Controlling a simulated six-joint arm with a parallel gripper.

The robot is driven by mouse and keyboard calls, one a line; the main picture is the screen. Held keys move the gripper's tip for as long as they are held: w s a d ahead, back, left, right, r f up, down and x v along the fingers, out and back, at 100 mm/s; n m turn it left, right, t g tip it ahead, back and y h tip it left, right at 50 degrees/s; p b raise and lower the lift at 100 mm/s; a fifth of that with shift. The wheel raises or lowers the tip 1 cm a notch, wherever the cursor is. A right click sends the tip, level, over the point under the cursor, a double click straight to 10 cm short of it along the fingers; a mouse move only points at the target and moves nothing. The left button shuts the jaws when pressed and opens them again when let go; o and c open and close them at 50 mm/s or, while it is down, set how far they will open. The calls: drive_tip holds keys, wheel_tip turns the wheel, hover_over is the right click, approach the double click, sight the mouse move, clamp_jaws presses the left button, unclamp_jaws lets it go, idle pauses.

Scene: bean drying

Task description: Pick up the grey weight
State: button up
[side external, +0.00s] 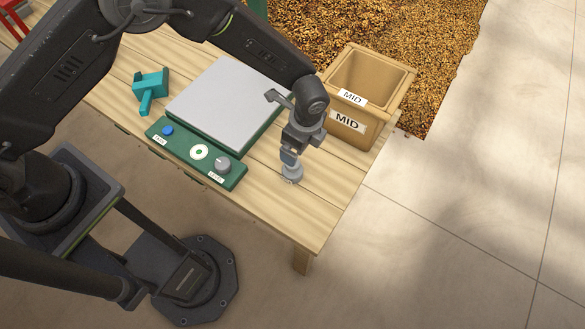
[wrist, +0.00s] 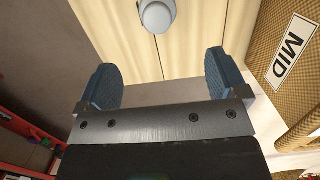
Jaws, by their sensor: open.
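The grey weight (side external: 292,174) stands upright on the wooden table near its right front corner, right of the green scale's control panel. In the wrist view the weight (wrist: 157,15) shows at the top edge, partly cut off, beyond the fingertips. My gripper (side external: 290,157) points down at the weight, close over its top. In the wrist view my gripper (wrist: 162,75) has its two blue fingers wide apart with nothing between them. The side view does not show clearly whether the fingers touch the weight.
The green scale (side external: 222,171) with its grey plate (side external: 225,100) lies left of the weight. A wooden box marked MID (side external: 347,124) stands behind it, right in the wrist view (wrist: 289,60). A teal scoop-like object (side external: 150,88) lies further left. The table's front edge is near.

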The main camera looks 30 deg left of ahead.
hover_over(294, 175)
drive_tip(key=w, duration=0.2)
drive_tip(key=f, duration=0.7)
drive_tip(key=shift+s+a+f, duration=0.2)
drive_tip(key=shift+a+f, duration=0.05)
drive_tip(key=shift+f, duration=0.05)
drive_tip(key=shift+s+a+f, duration=0.1)
drive_tip(key=shift+a+f, duration=0.05)
drive_tip(key=shift+f, duration=0.7)
drive_tip(key=shift+a+f, duration=0.2)
drive_tip(key=shift+f, duration=0.7)
drive_tip(key=shift+s+a+f, duration=0.1)
drive_tip(key=shift+a+f, duration=0.05)
drive_tip(key=shift+f, duration=0.7)
drive_tip(key=shift+c, duration=0.3)
drive_tip(key=c, duration=1.2)
drive_tip(key=shift+w+r, duration=0.1)
drive_tip(key=shift+c, duration=0.2)
drive_tip(key=shift+r, duration=0.15)
